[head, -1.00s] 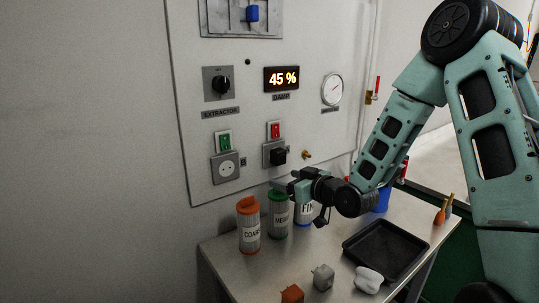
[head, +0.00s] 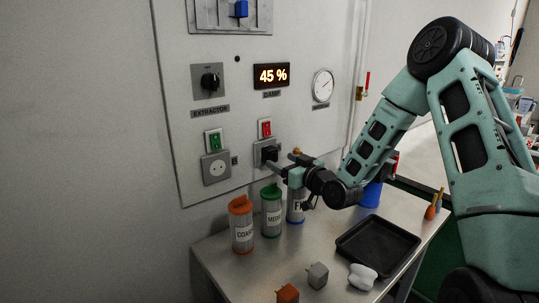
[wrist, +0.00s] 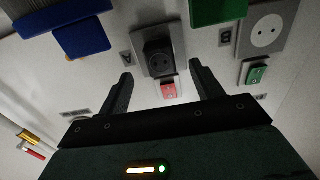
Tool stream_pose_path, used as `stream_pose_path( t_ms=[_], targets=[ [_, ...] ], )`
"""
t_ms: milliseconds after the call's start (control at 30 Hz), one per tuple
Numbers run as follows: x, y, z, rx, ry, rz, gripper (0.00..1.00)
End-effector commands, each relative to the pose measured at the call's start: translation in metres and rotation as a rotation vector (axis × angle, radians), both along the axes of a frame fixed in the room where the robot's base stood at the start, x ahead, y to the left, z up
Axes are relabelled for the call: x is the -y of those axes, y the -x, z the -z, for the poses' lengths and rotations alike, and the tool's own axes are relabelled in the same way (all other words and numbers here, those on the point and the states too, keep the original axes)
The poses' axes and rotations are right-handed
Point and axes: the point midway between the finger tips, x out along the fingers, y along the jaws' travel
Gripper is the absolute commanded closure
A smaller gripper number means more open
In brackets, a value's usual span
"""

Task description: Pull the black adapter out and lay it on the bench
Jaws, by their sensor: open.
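The black adapter (head: 269,153) is plugged into a socket on the wall panel, below a red switch. In the wrist view the adapter (wrist: 159,55) sits ahead of my fingertips, roughly centred between them, in the socket labelled A. My gripper (head: 282,162) is open and empty, just in front of the adapter and close to it. In the wrist view both fingers of my gripper (wrist: 160,72) stand apart with nothing between them. The bench (head: 222,262) lies below.
Orange-lidded (head: 241,228), green-lidded (head: 271,215) and blue-lidded (head: 296,207) canisters stand below the sockets, near my gripper. A black tray (head: 352,251), a white lump (head: 362,277), a grey block (head: 318,275) and an orange block (head: 288,293) are on the bench. An empty socket (head: 216,167) is left of the adapter.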

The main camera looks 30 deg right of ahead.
Motion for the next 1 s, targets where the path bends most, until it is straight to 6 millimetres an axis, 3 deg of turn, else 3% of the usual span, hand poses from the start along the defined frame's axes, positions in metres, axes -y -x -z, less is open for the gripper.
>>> stream_pose_path(
  t_ms=[200,400,1000],
  targets=[
    [-0.007,-0.03,0.001,0.001,0.002,-0.002,0.35],
    [-0.009,-0.047,0.001,0.001,0.0,0.0,0.35],
    [-0.011,-0.052,0.0,-0.001,0.0,0.0,0.35]
  ],
)
